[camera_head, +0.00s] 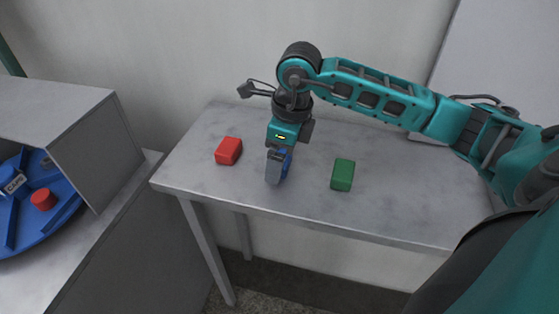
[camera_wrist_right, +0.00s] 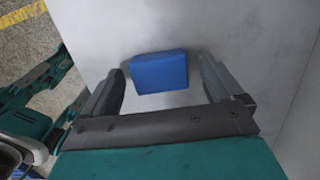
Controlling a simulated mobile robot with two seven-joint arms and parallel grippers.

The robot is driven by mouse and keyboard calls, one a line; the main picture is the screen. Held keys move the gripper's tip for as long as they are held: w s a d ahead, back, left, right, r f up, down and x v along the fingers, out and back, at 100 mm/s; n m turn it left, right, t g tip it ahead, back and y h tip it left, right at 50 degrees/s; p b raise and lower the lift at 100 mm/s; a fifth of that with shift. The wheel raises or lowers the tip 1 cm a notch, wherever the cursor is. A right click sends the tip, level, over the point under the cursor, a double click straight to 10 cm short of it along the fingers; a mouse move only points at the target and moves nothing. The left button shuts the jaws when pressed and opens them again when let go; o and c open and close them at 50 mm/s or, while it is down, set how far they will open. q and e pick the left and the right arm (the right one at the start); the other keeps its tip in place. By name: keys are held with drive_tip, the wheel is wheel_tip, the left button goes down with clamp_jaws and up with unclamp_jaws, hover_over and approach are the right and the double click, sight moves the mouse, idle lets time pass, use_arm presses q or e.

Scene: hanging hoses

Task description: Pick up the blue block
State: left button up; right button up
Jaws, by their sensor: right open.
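The blue block (camera_wrist_right: 159,73) lies on the grey table, and in the right wrist view it shows between and slightly beyond the fingers of my right gripper (camera_wrist_right: 163,90). The gripper is open, with a gap visible on each side of the block. In the head view my right gripper (camera_head: 278,168) points down over the table, and the blue block (camera_head: 286,166) is mostly hidden behind its fingers. I cannot tell the exact height of the fingertips above the table. My left gripper is in neither view.
A red block (camera_head: 228,151) lies to the left of the gripper and a green block (camera_head: 343,175) to the right, both on the grey table (camera_head: 400,205). At the far left a grey housing (camera_head: 75,125) stands over a blue disc (camera_head: 65,212) with a red piece (camera_head: 43,199).

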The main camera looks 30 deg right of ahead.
drive_tip(key=shift+c, duration=0.2)
drive_tip(key=c, duration=1.1)
drive_tip(key=shift+r, duration=0.15)
drive_tip(key=shift+c, duration=0.2)
